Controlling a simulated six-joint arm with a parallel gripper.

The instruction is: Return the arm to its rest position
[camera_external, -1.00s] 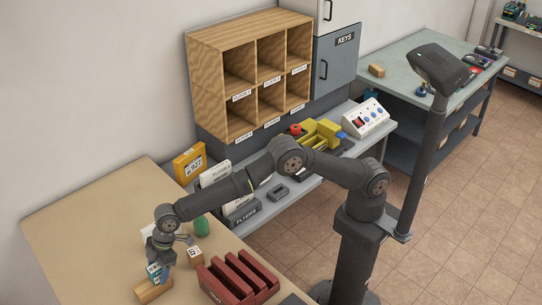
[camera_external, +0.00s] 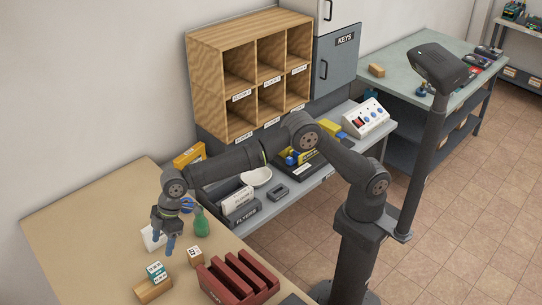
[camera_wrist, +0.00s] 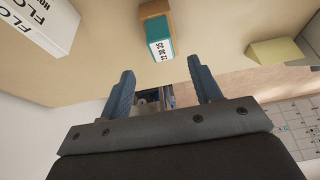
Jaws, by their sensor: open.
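My gripper (camera_external: 172,243) hangs above the tan table at the left, fingers apart and pointing down, with nothing between them. In the wrist view my gripper (camera_wrist: 165,88) also shows two blue fingers spread apart. A teal and white block (camera_external: 156,271) sits on a wooden block (camera_external: 152,290), below and slightly left of my fingers. The same teal block (camera_wrist: 159,38) shows ahead of my fingers in the wrist view, apart from them. My arm reaches left across the grey bench from its dark column.
A small lettered cube (camera_external: 195,257) and a red slotted rack (camera_external: 238,279) are near my gripper. A green item (camera_external: 201,224) and a white box (camera_external: 152,238) stand close by. A wooden pigeonhole shelf (camera_external: 250,75) is behind. The table's left part is clear.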

